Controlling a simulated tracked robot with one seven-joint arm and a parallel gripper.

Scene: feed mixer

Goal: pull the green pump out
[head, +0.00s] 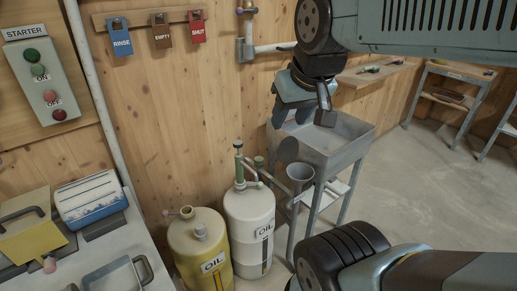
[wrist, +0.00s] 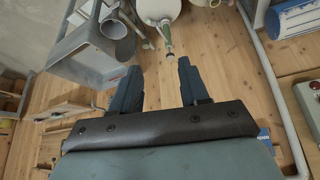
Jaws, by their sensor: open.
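In the wrist view, the pump (wrist: 167,34) shows beyond my fingertips, with the white can (wrist: 156,9) at the top edge. My gripper (head: 291,118) is up and to the right of the pump in the head view, in front of the grey sink. In the wrist view, my gripper (wrist: 157,66) is open, with only wooden wall between its two fingers. It is apart from the pump.
A yellow oil can (head: 199,250) stands close left of the white can. A white pipe (head: 98,90) runs down the wall. Open floor lies at right.

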